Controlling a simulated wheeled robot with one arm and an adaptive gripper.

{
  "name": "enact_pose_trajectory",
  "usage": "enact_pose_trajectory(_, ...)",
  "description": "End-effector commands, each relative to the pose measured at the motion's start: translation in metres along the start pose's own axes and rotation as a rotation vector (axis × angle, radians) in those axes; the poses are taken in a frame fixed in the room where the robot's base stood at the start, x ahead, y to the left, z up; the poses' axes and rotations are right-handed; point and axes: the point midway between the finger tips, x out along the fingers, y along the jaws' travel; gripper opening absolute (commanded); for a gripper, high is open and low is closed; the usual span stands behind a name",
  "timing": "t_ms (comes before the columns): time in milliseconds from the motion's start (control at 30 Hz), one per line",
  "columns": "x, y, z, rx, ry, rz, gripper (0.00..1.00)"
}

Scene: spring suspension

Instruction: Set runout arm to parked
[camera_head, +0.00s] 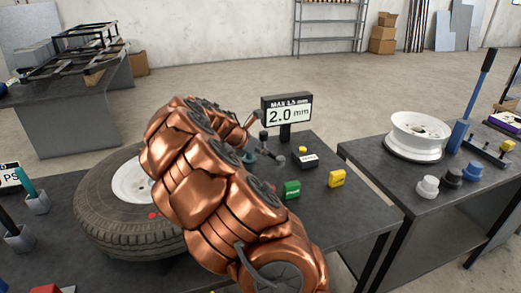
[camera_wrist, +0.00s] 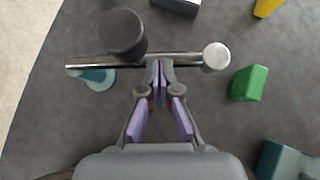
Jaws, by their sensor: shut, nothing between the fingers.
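The runout arm shows in the wrist view as a horizontal silver bar (camera_wrist: 185,60) with a dark round knob (camera_wrist: 122,35) and a pale round end at right. A teal base (camera_wrist: 97,80) shows below the bar's left part. In the head view, its dark upright knob (camera_head: 263,136) stands beside the wheel, partly behind my copper arm. My gripper (camera_wrist: 160,82) has its purple-padded fingers shut and empty, with the tips at the bar between knob and pale end. I cannot tell whether they touch it. The head view mostly hides my gripper.
A tyre on a white rim (camera_head: 105,215) lies left of my arm. A display (camera_head: 287,110) reads 2.0 mm under MAX 1.5 mm. A green block (camera_head: 292,189) and a yellow block (camera_head: 337,178) sit on the bench. A second table at right holds a white rim (camera_head: 418,130).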

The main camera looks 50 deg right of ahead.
Motion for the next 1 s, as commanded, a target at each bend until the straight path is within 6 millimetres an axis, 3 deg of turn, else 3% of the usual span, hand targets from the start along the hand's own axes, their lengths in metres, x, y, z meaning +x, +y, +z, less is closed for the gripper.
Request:
enact_pose_trajectory(600,0.009,-0.002,0.008,-0.089,0.001,0.096,0.0)
enact_pose_trajectory(1000,0.002,-0.003,0.008,-0.088,0.001,0.096,0.0)
